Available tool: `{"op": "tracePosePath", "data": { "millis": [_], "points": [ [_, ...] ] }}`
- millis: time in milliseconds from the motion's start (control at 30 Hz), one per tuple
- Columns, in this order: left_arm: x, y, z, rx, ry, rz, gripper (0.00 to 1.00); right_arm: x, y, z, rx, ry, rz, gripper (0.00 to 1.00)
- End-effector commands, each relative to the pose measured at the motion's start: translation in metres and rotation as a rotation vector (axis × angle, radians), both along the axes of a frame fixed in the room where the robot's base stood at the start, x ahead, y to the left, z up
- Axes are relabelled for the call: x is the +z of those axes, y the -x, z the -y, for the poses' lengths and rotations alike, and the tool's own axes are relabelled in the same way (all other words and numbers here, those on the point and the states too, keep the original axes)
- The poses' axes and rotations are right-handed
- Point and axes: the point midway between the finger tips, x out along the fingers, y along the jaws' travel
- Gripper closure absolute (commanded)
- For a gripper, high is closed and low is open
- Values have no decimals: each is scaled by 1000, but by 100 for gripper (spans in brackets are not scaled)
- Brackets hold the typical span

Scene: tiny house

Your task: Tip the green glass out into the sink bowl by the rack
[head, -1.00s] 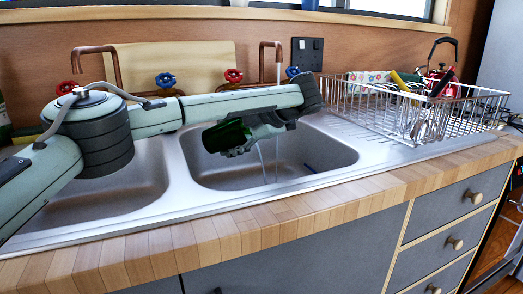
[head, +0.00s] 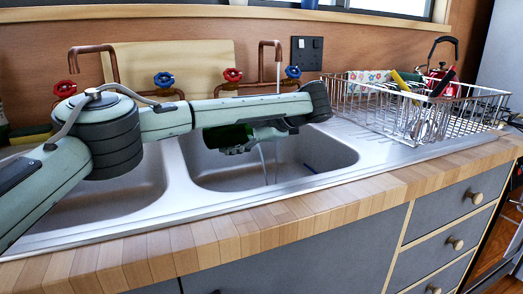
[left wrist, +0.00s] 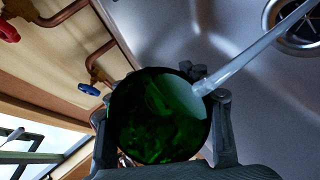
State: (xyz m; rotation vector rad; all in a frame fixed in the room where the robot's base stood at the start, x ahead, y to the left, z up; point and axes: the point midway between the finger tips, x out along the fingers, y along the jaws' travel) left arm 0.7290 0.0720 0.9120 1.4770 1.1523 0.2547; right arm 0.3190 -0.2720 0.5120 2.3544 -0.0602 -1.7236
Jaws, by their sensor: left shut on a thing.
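The green glass (head: 226,137) is in my left gripper (head: 262,138), over the right-hand sink bowl (head: 325,160), the one by the rack. My arm link hides its upper part in the head view. The glass lies well over on its side. In the left wrist view the gripper's fingers (left wrist: 160,125) are on both sides of the glass (left wrist: 160,120), whose round dark green opening shows. A pale stream (left wrist: 250,55) runs between its rim and the bowl, and shows thinly under the gripper in the head view. My right gripper is not in view.
The wire dish rack (head: 455,110) with several utensils stands right of the bowl. A copper tap (head: 270,45) rises behind it, with red (head: 232,75) and blue (head: 293,72) handles. The left bowl (head: 110,195) is under my arm. The drain (left wrist: 300,22) shows in the wrist view.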

Motion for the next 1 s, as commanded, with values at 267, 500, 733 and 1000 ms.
{"op": "tracePosePath", "data": {
  "millis": [267,500,733,1000],
  "points": [
    [2,2,2,0,-34,5,87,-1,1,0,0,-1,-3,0],
    [4,4,3,1,-64,9,87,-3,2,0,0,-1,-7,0],
    [6,6,4,2,-89,12,87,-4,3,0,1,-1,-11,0],
    [9,5,1,2,-123,18,87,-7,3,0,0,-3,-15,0]
  ]
}}
